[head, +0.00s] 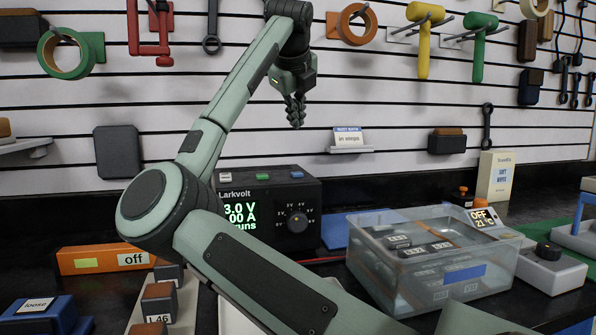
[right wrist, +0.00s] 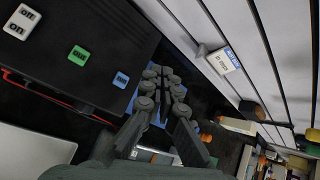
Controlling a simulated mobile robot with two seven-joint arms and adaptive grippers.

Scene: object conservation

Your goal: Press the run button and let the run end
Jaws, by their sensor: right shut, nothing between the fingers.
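The black Larkvolt power supply (head: 268,190) stands on the bench; its lit display (head: 239,215) reads 3.0 V, and the left part is hidden by my arm. On its top are a white button (head: 225,176), a green button (head: 263,176) and a blue button (head: 297,175).
A small shelf with a card (head: 348,140) is on the slatted wall near my gripper. An orange box (head: 90,260) reading "off" is at left.

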